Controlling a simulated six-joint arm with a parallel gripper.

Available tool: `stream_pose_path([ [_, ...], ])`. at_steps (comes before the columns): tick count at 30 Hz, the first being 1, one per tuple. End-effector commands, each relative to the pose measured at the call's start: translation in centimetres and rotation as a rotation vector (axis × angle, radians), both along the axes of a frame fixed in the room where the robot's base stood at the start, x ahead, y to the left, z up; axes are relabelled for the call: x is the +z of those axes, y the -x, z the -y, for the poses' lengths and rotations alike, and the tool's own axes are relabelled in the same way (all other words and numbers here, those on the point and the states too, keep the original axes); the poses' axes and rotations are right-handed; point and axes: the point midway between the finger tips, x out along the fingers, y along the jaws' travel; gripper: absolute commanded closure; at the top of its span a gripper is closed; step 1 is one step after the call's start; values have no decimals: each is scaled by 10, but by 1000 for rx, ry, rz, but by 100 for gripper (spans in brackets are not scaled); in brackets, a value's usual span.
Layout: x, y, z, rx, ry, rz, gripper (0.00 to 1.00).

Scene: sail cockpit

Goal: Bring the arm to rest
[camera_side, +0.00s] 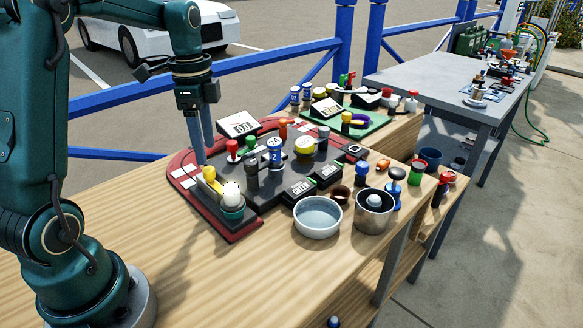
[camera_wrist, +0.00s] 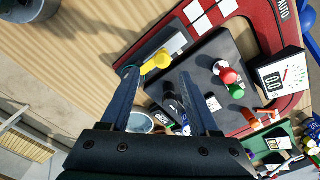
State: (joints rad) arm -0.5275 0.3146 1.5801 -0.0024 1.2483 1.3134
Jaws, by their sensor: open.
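My gripper (camera_side: 204,152) points down over the left end of a dark control panel (camera_side: 268,187) with a red border. Its two blue fingers stand apart with nothing held between them. In the wrist view my gripper (camera_wrist: 157,75) also shows open, with a yellow-handled lever (camera_wrist: 157,61) just beyond the fingertips. That yellow lever (camera_side: 212,181) sits close below the fingers in the side view. I cannot tell whether a finger touches it.
Knobs and levers crowd the panel, including a red knob (camera_side: 232,146) and a white dome (camera_side: 232,192). A pale bowl (camera_side: 317,217) and a metal pot (camera_side: 374,210) stand at the bench's front edge. A blue railing (camera_side: 250,57) runs behind. Bare wood (camera_side: 165,245) lies left of the panel.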

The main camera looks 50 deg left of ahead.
Motion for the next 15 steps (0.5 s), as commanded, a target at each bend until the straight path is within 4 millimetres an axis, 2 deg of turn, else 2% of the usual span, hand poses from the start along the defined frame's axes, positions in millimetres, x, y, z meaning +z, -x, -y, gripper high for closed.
stream_pose_path([
  [2,1,-1,2,-8,-1,2,38],
  [5,14,-5,12,-45,-23,42,38],
  [10,45,6,51,-125,-64,137,38],
  [15,62,33,93,-58,-71,258,38],
])
